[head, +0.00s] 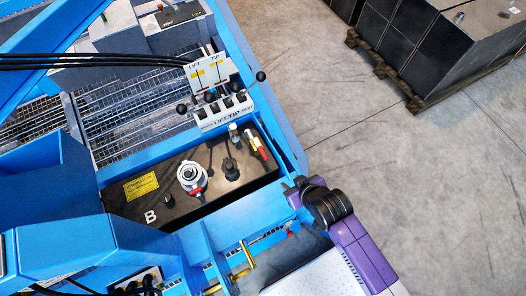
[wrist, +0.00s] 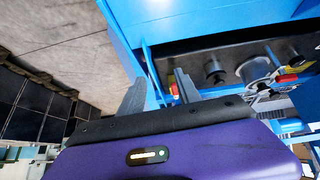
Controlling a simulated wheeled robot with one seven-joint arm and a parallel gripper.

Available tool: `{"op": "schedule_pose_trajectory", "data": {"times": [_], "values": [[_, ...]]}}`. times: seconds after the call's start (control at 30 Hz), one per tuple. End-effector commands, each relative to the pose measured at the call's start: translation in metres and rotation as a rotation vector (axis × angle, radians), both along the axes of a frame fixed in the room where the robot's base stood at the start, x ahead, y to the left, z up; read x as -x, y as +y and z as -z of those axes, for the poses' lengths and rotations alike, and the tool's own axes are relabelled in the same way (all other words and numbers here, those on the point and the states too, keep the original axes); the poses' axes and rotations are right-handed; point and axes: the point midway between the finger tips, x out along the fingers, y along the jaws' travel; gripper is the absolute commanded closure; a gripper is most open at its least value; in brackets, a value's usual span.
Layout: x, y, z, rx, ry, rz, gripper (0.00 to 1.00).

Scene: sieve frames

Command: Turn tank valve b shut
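The black tank marked B (head: 150,217) lies in the blue frame in the middle of the head view. A small valve with a red handle (head: 257,147) sits at the tank's upper right end; whether it is open or shut I cannot tell. In the wrist view a small red part (wrist: 174,89), probably this handle, shows beside the right finger, partly hidden. Contact with the handle cannot be told. In the head view my purple and black arm end is right of the tank; its fingertips are unclear.
A white round cap with a red part (head: 190,174) and a black cap (head: 231,170) stand on the tank. The LIFT/TIP lever block (head: 222,110) is above it. Blue frame beams (head: 255,60) border the tank. Open floor (head: 400,160) is at the right, with dark crates beyond.

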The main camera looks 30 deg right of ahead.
Motion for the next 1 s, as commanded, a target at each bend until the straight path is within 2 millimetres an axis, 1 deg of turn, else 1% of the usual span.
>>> {"op": "schedule_pose_trajectory", "data": {"times": [0.03,0.17,0.3,0.47,0.6,0.7,0.8,0.9,1.0], "values": [[-0.017,0.0,0.008,0.0,0.028,0.002,0.6],[-0.048,0.0,0.022,-0.003,0.131,0.009,0.6],[-0.081,0.002,0.027,-0.009,0.239,0.016,0.6],[-0.116,0.006,0.021,-0.021,0.363,0.021,0.6],[-0.142,0.011,0.005,-0.032,0.463,0.022,0.6],[-0.154,0.015,-0.007,-0.039,0.521,0.021,0.6],[-0.161,0.018,-0.017,-0.044,0.562,0.02,0.6],[-0.165,0.019,-0.023,-0.047,0.586,0.019,0.6],[-0.165,0.02,-0.021,-0.048,0.597,0.019,0.6]]}}
